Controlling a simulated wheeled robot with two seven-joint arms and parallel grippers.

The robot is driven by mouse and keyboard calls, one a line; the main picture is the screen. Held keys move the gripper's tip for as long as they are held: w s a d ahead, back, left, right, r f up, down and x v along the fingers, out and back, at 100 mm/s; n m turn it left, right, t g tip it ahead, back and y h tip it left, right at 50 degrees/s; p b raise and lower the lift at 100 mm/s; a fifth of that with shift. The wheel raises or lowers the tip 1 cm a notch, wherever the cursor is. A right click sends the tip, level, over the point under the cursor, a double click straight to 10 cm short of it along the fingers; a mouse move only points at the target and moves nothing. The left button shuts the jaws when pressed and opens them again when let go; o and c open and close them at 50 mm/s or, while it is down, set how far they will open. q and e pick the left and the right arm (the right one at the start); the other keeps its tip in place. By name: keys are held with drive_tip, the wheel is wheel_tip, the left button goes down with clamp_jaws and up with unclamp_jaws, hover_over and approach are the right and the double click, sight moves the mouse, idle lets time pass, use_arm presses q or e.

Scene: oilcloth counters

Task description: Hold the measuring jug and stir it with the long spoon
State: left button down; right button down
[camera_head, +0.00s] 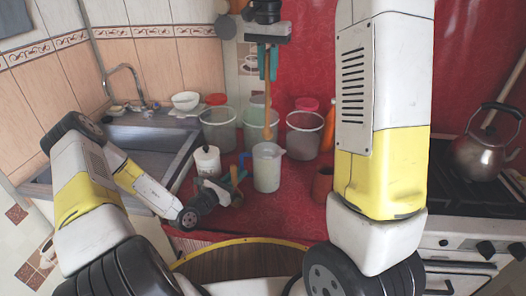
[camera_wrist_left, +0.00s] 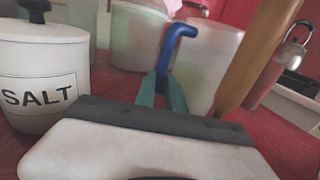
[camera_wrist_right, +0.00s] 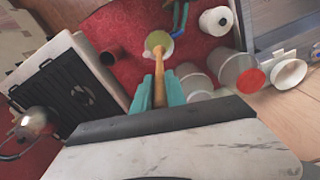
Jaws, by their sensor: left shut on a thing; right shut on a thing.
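The measuring jug (camera_head: 267,172) is a pale, translucent vessel standing upright on the red counter, with a blue handle (camera_wrist_left: 176,50) at its left. My left gripper (camera_wrist_left: 165,95) is shut on that handle. The long spoon (camera_head: 267,105) is wooden and hangs nearly upright above the jug. My right gripper (camera_head: 268,62) is shut on its upper part. In the right wrist view, the spoon (camera_wrist_right: 159,70) points at the jug's open mouth (camera_wrist_right: 158,42), which looks yellow-green inside. The spoon's lower end is at or just above the rim; I cannot tell whether it is inside.
A white salt jar (camera_head: 207,162) stands left of the jug. Translucent canisters (camera_head: 304,135) stand behind it, and a brown cup (camera_head: 322,184) to its right. The sink is at left; a kettle (camera_head: 484,152) sits on the stove at right.

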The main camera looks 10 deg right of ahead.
use_arm(q)
drive_tip(key=shift+f, duration=0.1)
drive_tip(key=c, duration=1.3)
unclamp_jaws()
drive_tip(key=v, duration=1.2)
